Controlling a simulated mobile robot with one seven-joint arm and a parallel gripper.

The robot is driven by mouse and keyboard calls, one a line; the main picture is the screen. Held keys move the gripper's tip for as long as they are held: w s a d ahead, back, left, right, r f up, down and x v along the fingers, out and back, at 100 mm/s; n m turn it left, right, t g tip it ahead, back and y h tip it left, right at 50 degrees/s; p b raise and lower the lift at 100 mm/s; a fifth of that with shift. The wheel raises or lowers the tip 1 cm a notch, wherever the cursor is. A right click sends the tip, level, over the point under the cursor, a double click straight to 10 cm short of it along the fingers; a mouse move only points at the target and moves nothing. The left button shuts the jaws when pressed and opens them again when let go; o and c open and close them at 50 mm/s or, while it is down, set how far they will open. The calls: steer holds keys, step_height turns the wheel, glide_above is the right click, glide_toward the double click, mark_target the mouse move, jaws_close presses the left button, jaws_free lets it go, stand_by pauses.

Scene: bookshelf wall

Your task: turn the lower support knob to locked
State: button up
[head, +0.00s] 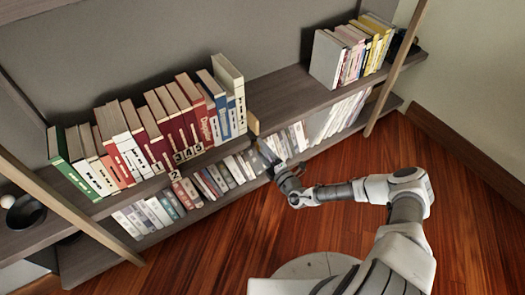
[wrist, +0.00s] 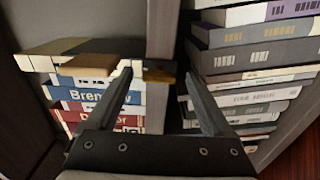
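My gripper (head: 266,153) reaches to the front edge of the bookshelf, just below the right end of the upper book row. In the wrist view my gripper (wrist: 158,72) is open, its two dark fingers spread apart. A small dark piece with a yellowish brass edge (wrist: 160,72) shows between the fingertips, at the shelf board's edge. It may be the lower support knob; its lock position cannot be read. I cannot tell whether the fingers touch it. A tan wooden block (wrist: 88,66) lies left of the left fingertip and also shows in the head view (head: 254,124).
The upper shelf board (head: 285,97) is bare between the left book row (head: 150,130) and the right books (head: 350,50). Lower-shelf books (wrist: 250,75) stand close to my right finger. A slanted wooden post (head: 395,70) crosses the shelves at right. The floor (head: 460,200) is clear.

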steer(key=p+v, duration=0.4)
steer(key=v, duration=1.3)
steer(key=shift+d+p, duration=0.2)
steer(key=shift+p, duration=0.1)
steer(key=shift+s+r, duration=0.1)
